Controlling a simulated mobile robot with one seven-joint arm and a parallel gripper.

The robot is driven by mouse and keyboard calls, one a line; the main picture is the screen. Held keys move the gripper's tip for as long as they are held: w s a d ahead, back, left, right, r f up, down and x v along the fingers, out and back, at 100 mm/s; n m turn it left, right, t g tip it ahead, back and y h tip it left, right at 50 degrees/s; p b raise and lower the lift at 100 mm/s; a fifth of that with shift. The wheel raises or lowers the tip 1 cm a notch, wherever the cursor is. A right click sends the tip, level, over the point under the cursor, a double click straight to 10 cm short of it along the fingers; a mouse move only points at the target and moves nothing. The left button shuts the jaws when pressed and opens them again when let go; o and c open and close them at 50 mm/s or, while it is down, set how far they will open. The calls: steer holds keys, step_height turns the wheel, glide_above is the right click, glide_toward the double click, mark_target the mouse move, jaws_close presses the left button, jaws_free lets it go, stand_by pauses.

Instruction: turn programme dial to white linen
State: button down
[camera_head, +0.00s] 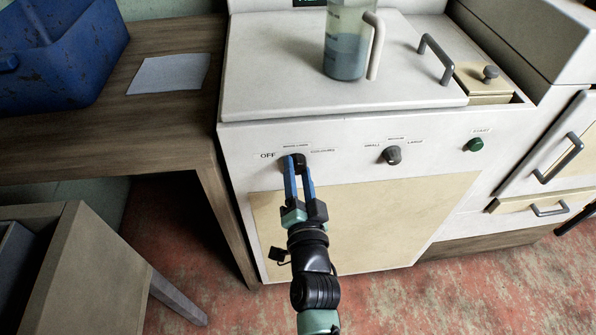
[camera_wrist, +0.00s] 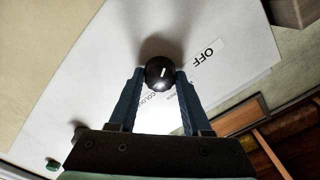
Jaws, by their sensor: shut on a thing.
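The programme dial (camera_head: 299,157) is a dark round knob on the white front panel of the washing machine (camera_head: 235,140). Labels beside it read OFF on its left and COLOURS on its right; a small label above it is too small to read surely. My gripper (camera_head: 296,164) points at the panel with its blue fingers shut on the dial. In the wrist view the dial (camera_wrist: 160,73) sits between the fingertips, with a short white mark on its face. I cannot tell which label the mark points at. OFF is legible there; the fingers partly hide the other labels.
A second knob (camera_head: 392,155), with SMALL and LARGE labels, and a green START button (camera_head: 474,144) lie to the right. A clear jug (camera_head: 346,50) stands on the lid.

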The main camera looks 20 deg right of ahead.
stand_by(0.3)
steer(key=shift+c, duration=1.7)
jaws_free()
steer(key=p+v, duration=0.1)
steer(key=v, duration=1.2)
steer(key=shift+p, duration=0.4)
